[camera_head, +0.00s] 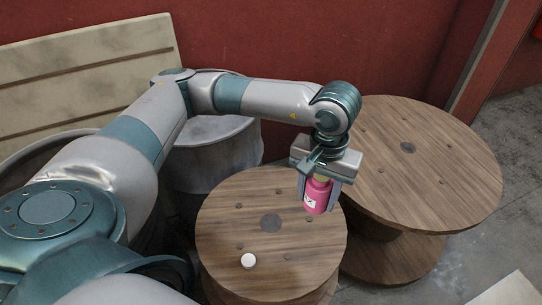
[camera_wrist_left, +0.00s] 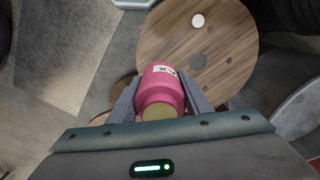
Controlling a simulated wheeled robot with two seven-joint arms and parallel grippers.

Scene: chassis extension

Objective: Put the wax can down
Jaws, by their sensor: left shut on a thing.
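The wax can is a pink can (camera_head: 317,196) with a white label and a tan top. My left gripper (camera_head: 319,187) is shut on it and holds it upright, near the right edge of the front wooden spool table (camera_head: 225,225). In the left wrist view the can (camera_wrist_left: 160,90) sits between the two fingers of the left gripper (camera_wrist_left: 160,100), with the spool top (camera_wrist_left: 225,60) beyond it. I cannot tell whether its base touches the wood. My right gripper is not in view.
A small white round object (camera_head: 248,261) lies on the front spool top. A larger wooden spool (camera_head: 440,170) stands to the right. A grey drum (camera_head: 215,155) stands behind, by a red wall (camera_head: 270,45). The left and middle of the front spool top are mostly clear.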

